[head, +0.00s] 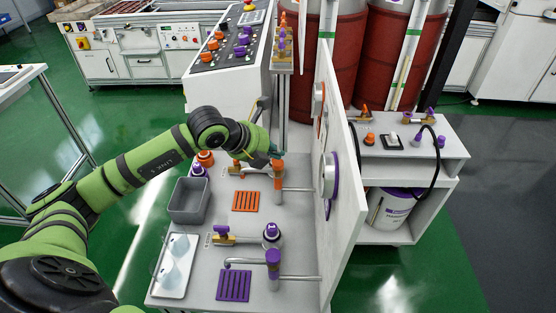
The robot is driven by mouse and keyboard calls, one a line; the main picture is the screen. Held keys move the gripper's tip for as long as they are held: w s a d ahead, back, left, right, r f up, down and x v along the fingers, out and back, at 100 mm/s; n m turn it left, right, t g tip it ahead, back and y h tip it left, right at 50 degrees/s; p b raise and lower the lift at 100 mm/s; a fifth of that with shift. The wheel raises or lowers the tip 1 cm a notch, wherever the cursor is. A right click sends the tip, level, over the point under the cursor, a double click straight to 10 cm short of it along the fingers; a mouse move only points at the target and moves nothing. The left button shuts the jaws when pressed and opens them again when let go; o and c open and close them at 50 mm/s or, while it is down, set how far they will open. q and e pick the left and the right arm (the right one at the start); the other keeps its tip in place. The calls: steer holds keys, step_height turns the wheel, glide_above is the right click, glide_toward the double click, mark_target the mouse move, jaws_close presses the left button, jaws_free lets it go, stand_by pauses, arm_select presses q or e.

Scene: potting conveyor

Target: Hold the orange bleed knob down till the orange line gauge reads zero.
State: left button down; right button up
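My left gripper (272,152) reaches over the orange line's fittings on the grey bench, with its fingers seen small and partly hidden by my wrist. I cannot tell whether they are open or shut, or touching anything. The orange bleed knob is not clearly seen; the area under my gripper is hidden. An orange fitting (278,168) on a spout shows just below the gripper. The orange line gauge (318,99) is on the upright white panel, seen nearly edge-on, so its reading cannot be made out. My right gripper is not in view.
On the bench are a grey bin (188,214), a white tray (177,279), an orange grate (246,202) and a purple grate (234,286). The purple knob (271,231) and purple gauge (329,175) are nearer. The white panel (345,200) bounds the right side.

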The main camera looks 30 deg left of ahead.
mark_target(274, 163)
arm_select(q)
steer(key=shift+r, duration=0.15)
steer(key=shift+r+p, duration=1.35)
steer(key=shift+r, duration=1.15)
steer(key=shift+f, duration=0.1)
